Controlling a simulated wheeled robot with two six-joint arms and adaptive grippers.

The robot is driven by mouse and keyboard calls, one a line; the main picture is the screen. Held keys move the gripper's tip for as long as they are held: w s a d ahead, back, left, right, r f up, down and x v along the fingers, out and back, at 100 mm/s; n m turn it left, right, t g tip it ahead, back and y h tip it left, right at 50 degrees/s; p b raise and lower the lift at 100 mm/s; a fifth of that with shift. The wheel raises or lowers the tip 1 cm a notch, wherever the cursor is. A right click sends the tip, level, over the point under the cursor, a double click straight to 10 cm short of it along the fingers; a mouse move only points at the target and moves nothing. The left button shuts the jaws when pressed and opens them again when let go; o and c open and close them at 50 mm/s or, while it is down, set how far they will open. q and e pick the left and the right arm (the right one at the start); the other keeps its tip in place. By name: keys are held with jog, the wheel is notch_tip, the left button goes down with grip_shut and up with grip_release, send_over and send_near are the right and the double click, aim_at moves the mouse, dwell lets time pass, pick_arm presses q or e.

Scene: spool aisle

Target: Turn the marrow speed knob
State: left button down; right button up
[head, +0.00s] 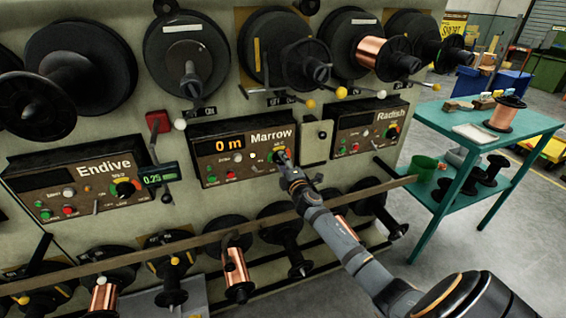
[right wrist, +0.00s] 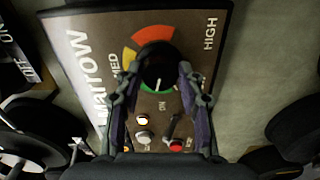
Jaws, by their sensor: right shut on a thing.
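The Marrow panel (head: 222,165) is brown with a display reading 0 m, in the middle of the machine in the head view. Its speed knob (right wrist: 158,66) is black and round, on a green, orange and red dial in the right wrist view. A white mark on the knob points toward the bottom of that picture, near the green part. My right gripper (head: 281,160) has its fingers on both sides of the knob, and in the wrist view the right gripper (right wrist: 158,72) is shut on it. In the head view the gripper covers most of the knob. My left gripper is not in view.
The Endive panel (head: 85,180) is at left, with a 0.25 readout beside it, and the Radish panel (head: 368,132) at right. A long rail (head: 180,243) runs below the panels, above several spools. A teal table (head: 480,120) stands at right.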

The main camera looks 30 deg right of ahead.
jog(key=shift+n, duration=0.4)
jog(key=shift+f, duration=0.1)
jog(key=o, duration=1.2)
jog(key=v, duration=1.2)
jog(key=shift+a, duration=0.1)
